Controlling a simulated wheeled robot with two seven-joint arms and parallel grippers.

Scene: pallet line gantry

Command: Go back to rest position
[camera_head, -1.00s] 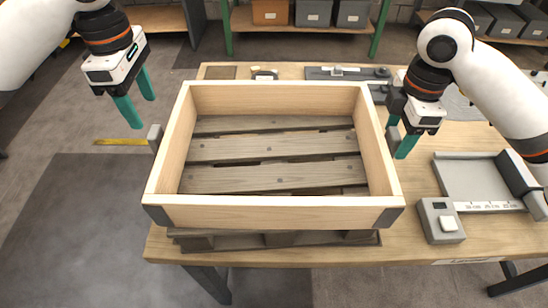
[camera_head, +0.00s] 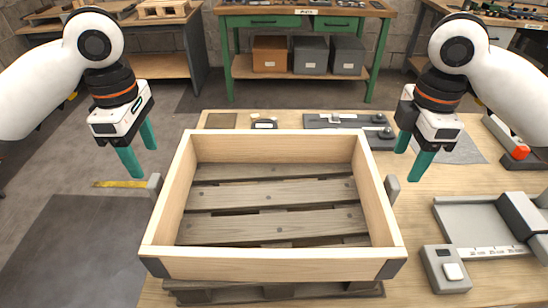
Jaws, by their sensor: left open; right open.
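My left gripper (camera_head: 139,161) is open and empty, hanging with green fingers down to the left of the wooden frame. My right gripper (camera_head: 411,166) is open and empty above the table, to the right of the frame. The light wooden frame (camera_head: 270,264) sits around a grey slatted pallet (camera_head: 273,223) on the table. A grey handle block (camera_head: 155,186) sticks out on the frame's left side, and another (camera_head: 392,188) on its right side. Both grippers are apart from the frame.
A grey scale-like device (camera_head: 446,269) and a grey tray with a ruled edge (camera_head: 470,222) stand at the table's right. Dark fixtures (camera_head: 345,121) lie along the back edge. A workbench (camera_head: 300,12) with bins stands behind. The floor at left is open.

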